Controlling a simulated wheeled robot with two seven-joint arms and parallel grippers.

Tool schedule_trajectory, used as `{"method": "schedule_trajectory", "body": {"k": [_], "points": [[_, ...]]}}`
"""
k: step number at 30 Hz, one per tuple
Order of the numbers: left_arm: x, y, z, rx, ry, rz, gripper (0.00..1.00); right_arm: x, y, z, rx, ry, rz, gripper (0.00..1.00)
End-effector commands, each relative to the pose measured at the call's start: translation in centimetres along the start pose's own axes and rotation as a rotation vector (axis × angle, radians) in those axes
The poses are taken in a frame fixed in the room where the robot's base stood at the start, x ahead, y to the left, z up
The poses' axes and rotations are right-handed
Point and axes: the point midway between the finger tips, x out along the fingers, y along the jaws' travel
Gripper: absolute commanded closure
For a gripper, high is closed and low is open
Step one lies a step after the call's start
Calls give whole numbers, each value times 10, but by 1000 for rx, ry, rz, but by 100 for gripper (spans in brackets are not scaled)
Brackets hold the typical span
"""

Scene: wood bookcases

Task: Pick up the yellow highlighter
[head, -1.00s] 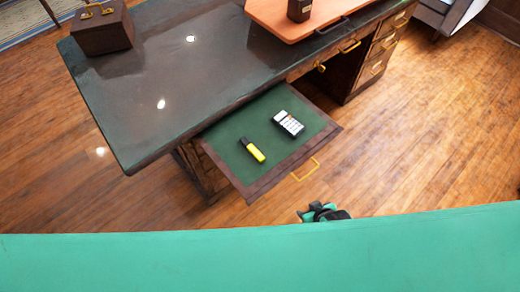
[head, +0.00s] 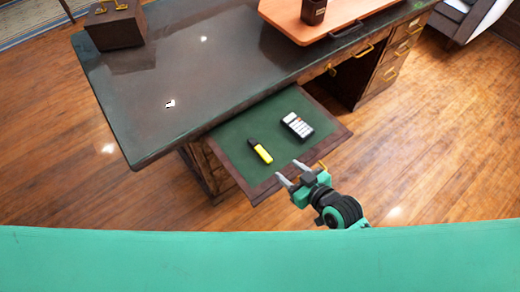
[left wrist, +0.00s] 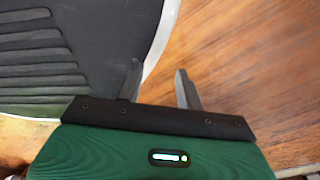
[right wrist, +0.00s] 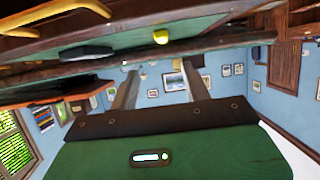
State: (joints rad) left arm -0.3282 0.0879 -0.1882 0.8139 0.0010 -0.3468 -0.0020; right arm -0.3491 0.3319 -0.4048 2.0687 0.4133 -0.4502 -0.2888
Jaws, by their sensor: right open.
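The yellow highlighter (head: 262,153), with a black cap, lies on the green surface of the pulled-out desk board (head: 234,140). In the right wrist view the highlighter's yellow end (right wrist: 161,37) shows above the fingers. My right gripper (head: 289,172) is open and empty near the front edge of the board, to the right of and in front of the highlighter, apart from it. My left gripper (left wrist: 158,86) shows only in its own wrist view. Its fingers are apart with nothing between them, above the floor beside a dark ridged part.
The dark desktop (head: 180,75) is behind.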

Motion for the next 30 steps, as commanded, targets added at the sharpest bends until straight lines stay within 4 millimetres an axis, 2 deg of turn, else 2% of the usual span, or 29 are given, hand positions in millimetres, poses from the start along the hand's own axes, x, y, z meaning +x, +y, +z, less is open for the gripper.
{"method": "schedule_trajectory", "body": {"k": [9, 17, 25, 30], "points": [[-1, 0, 10, 0, -8, 0, 64, 61, 0, -2, 4, 1, 0, 52], [-2, 1, 11, 0, -11, 1, 64, 80, -1, -1, 2, -1, 0, 52], [-5, 5, 14, 0, -11, 6, 64, 116, -5, -3, 2, -1, 1, 52], [-4, 6, 20, 0, -18, 7, 64, 128, -5, -2, 2, -1, 1, 52]]}}
